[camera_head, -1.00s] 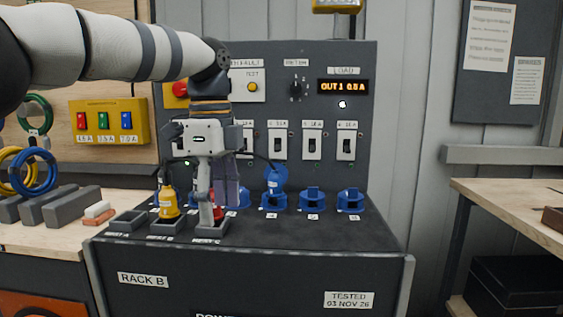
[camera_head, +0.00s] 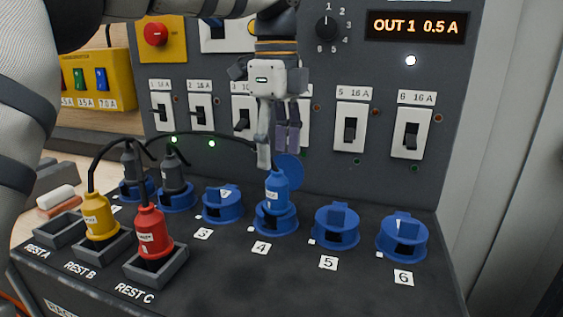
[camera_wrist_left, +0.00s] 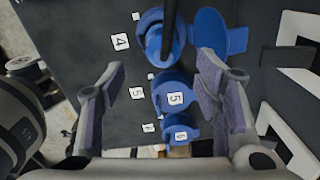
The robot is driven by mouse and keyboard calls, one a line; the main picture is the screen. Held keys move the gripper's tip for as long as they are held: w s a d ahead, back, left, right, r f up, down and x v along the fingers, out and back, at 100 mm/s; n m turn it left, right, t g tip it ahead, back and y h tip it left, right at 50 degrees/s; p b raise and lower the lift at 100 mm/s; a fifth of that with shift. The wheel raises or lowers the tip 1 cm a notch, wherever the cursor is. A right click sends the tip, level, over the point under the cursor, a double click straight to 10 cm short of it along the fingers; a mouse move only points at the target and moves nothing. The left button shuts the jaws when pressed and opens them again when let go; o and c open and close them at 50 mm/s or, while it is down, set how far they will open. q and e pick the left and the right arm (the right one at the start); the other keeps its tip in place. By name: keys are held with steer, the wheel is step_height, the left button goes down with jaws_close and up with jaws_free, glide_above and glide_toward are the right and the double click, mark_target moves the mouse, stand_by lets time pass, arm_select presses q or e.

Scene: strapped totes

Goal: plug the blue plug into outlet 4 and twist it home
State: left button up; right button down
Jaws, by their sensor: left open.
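The blue plug (camera_head: 277,190) stands upright in outlet 4 (camera_head: 276,221), the blue socket behind the label 4. Its black cable runs off to the left. Outlet 4's round lid (camera_head: 289,170) is open behind it. I cannot tell how far the plug is turned. My left gripper (camera_head: 277,157) is open and points down just above and behind the plug, holding nothing. In the left wrist view, outlet 4 (camera_wrist_left: 180,51) lies beyond the gap between the open fingers (camera_wrist_left: 160,70). My right gripper is not in view.
A yellow plug (camera_head: 97,215) and a red plug (camera_head: 152,232) stand in rests to the left. Dark grey plugs fill outlets 1 and 2 (camera_head: 174,172). Outlets 3, 5 (camera_head: 336,228) and 6 (camera_head: 403,238) hold no plug. A switch panel (camera_head: 375,80) rises behind.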

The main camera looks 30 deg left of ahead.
mark_target(278, 171)
arm_select(q)
steer(key=f, duration=0.7)
steer(key=shift+w+f, duration=0.2)
steer(key=shift+f, duration=0.15)
steer(key=c, duration=1.3)
steer(key=shift+m, duration=0.6)
steer(key=shift+c, duration=0.2)
steer(key=shift+r, duration=0.1)
steer(key=shift+m, duration=0.6)
steer(key=shift+p, duration=0.3)
steer(key=shift+m, duration=0.6)
steer(key=o, duration=1.3)
steer(key=shift+o, duration=0.2)
